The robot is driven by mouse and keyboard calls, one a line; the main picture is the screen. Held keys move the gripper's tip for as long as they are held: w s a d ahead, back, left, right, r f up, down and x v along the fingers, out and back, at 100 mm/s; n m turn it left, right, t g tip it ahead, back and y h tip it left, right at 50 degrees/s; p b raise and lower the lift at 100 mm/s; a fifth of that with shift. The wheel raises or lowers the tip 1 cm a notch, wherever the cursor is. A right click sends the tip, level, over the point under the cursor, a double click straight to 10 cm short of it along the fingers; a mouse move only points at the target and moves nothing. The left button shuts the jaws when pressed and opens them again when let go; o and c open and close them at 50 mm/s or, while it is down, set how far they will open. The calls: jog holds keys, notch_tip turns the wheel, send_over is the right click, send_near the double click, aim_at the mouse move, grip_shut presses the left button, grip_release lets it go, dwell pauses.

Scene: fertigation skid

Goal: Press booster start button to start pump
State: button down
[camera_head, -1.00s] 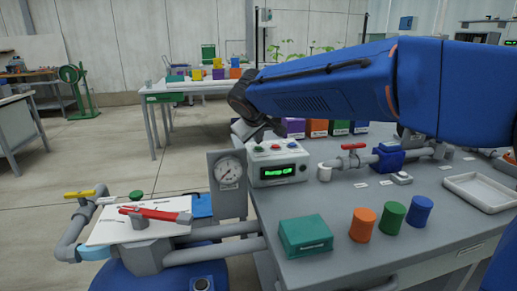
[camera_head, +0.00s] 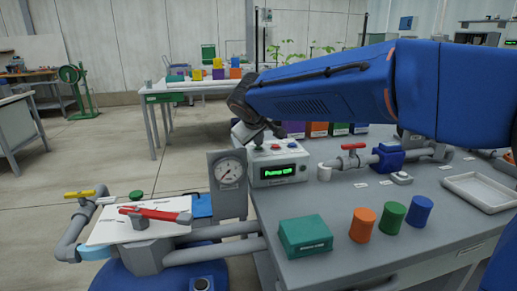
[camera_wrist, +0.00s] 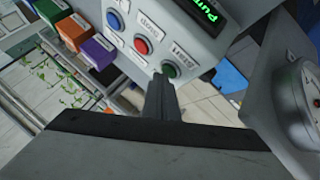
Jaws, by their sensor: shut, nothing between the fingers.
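The control box (camera_head: 278,172) stands at the left rear of the grey bench, with a lit green display (camera_head: 280,171) that appears to read "Pump on". In the wrist view its sloped face carries a blue button (camera_wrist: 115,19), a red button (camera_wrist: 142,46) and a green button (camera_wrist: 170,68). The label beside the green one appears to read "start". My gripper (camera_wrist: 160,82) is shut and empty, its fingertips right at the green button's near edge; I cannot tell whether they touch it. In the head view my gripper (camera_head: 258,139) hides the green button.
A pressure gauge (camera_head: 228,172) stands just left of the box. A red-handled valve (camera_head: 353,149) and piping lie to its right. Coloured boxes (camera_head: 317,129) are behind it. A green box (camera_head: 305,236) and coloured cylinders (camera_head: 392,216) stand at the front.

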aim_at(258, 149)
jog(key=shift+f, duration=0.15)
dwell(0.3)
jog(key=shift+r, duration=0.8)
jog(key=shift+r, duration=0.1)
jog(key=shift+r, duration=2.4)
